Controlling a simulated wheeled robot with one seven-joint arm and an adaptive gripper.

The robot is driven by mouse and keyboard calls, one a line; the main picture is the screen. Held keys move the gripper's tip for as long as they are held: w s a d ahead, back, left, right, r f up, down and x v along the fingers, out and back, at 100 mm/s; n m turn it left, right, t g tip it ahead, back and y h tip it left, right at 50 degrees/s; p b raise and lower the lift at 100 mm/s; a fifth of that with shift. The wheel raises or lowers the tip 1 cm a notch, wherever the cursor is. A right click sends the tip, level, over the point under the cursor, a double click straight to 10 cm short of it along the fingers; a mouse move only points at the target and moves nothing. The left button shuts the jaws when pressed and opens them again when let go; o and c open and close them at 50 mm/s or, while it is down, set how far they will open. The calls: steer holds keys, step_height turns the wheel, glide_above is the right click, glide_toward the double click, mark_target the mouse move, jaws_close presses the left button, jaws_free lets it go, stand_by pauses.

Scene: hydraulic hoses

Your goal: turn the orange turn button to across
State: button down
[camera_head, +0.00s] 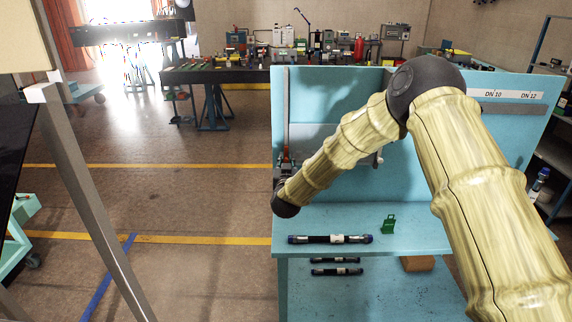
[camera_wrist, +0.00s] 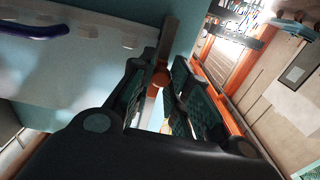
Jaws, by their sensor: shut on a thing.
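The orange turn button (camera_wrist: 160,79) shows between my fingertips in the wrist view, at the lower end of a narrow upright strip (camera_wrist: 168,38). My gripper (camera_wrist: 159,72) is shut on it, with one dark finger on each side. In the head view my gripper (camera_head: 283,176) is at the left edge of the turquoise bench's back panel, below the strip (camera_head: 286,108). A small reddish spot shows there, but my wrist hides most of the button. I cannot tell clearly which way the button is turned.
The turquoise bench (camera_head: 420,238) carries a dark hose (camera_head: 330,239) and a small green part (camera_head: 388,224). More hoses (camera_head: 336,271) lie on the lower shelf. A purple-blue curved piece (camera_wrist: 35,30) shows at the wrist view's upper left. Floor left of the bench is open.

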steer(key=m+b, duration=0.6)
steer(key=b, duration=0.1)
steer(key=m+b, duration=0.5)
steer(key=b, duration=0.3)
steer(key=m+b, duration=0.6)
steer(key=b, duration=0.2)
steer(key=shift+d+f+m, duration=0.15)
steer(key=shift+f+m, duration=0.15)
steer(key=shift+r, duration=0.1)
steer(key=c, duration=1.4)
jaws_free()
steer(key=shift+o, duration=0.2)
steer(key=s, duration=1.2)
